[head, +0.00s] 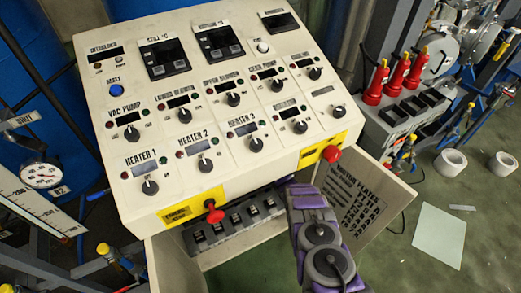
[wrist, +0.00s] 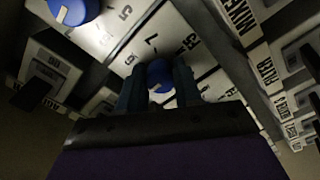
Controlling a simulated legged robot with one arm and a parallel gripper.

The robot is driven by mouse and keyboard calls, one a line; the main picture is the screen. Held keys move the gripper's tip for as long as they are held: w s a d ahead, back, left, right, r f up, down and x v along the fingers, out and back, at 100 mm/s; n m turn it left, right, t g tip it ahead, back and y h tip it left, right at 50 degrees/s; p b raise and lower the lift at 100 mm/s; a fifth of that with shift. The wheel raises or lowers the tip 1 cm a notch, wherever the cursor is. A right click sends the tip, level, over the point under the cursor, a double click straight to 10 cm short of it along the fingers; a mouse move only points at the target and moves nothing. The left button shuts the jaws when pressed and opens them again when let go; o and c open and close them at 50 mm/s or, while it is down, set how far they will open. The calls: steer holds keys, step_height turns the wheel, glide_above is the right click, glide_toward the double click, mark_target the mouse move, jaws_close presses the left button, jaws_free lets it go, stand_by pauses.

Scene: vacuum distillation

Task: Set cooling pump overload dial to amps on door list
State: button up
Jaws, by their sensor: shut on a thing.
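A blue dial (wrist: 159,74) sits between the fingers of my gripper (wrist: 160,88) in the wrist view, and the fingers are shut on it. Numbers are printed on the white plate around it, partly covered by the fingers. A white mark shows on the dial; its exact setting is hard to read. The dial's own name label is not readable. In the head view the open cabinet door (head: 365,200) carries a list headed "MOTOR PLATES" (head: 358,205), its lines too small to read. My purple arm reaches to the cabinet's lower opening, and the fingertips are hidden there.
Another blue dial (wrist: 68,10) is at upper left in the wrist view. Labelled modules crowd both sides. In the head view, a row of dark units (head: 235,218) sits under the sloping control panel (head: 220,110), with a red knob (head: 214,213) and red button (head: 331,154) above.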

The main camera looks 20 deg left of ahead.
steer(key=o, duration=1)
steer(key=shift+a+f, duration=0.1)
steer(key=shift+a, duration=0.15)
steer(key=shift+o, duration=0.2)
steer(key=shift+d, duration=0.15)
steer(key=p+v, duration=0.3)
steer(key=v, duration=1.4)
steer(key=shift+s+d, duration=0.1)
